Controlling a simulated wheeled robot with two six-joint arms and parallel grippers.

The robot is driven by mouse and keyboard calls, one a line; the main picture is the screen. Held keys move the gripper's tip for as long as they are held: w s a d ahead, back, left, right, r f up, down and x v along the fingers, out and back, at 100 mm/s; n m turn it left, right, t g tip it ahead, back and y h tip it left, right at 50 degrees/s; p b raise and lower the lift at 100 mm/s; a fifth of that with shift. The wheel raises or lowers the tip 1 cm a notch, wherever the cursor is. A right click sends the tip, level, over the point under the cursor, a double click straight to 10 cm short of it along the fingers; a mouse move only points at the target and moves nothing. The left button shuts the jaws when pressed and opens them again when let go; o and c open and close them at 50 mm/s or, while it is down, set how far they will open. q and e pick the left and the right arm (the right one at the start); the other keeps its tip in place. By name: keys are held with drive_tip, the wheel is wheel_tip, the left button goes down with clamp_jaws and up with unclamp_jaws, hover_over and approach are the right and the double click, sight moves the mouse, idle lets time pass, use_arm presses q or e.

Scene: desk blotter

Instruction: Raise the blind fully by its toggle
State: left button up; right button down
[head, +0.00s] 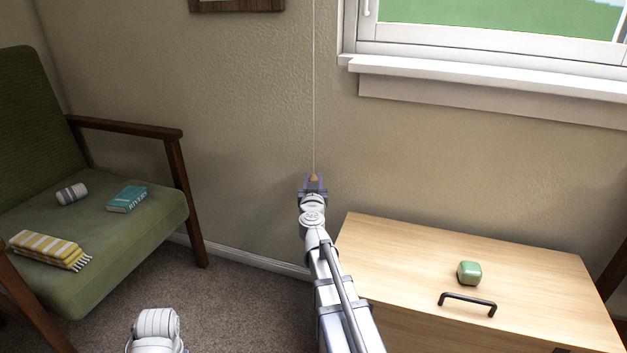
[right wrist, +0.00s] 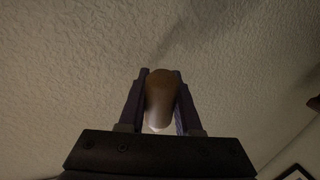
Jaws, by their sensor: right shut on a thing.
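The toggle (head: 314,177) is a small tan-brown piece at the lower end of a thin pale cord (head: 314,110) that hangs along the wall. My right gripper (head: 314,184) is shut on the toggle, and the cord runs straight up from it out of view. In the right wrist view the brown toggle (right wrist: 160,95) sits between the two dark fingers (right wrist: 160,100). The blind itself is not in view; only the lower part of the window (head: 490,35) shows. A white part of my left arm shows at the bottom, but its gripper is out of view.
A wooden cabinet (head: 400,260) stands at right, with a green block (head: 469,273) and a dark handle (head: 467,303). A green armchair (head: 150,215) at left holds a teal book (head: 127,199), a yellow striped cloth (head: 48,249) and a grey striped roll (head: 72,193). The window sill (head: 490,77) juts out.

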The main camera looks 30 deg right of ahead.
drive_tip(key=shift+s+f, duration=0.1)
drive_tip(key=shift+f, duration=0.45)
use_arm(q)
drive_tip(key=shift+f, duration=0.6)
use_arm(e)
drive_tip(key=c, duration=0.6)
unclamp_jaws()
drive_tip(key=shift+f, duration=0.1)
drive_tip(key=v, duration=0.7)
drive_tip(key=shift+s+a, duration=0.2)
drive_tip(key=shift+s, duration=0.15)
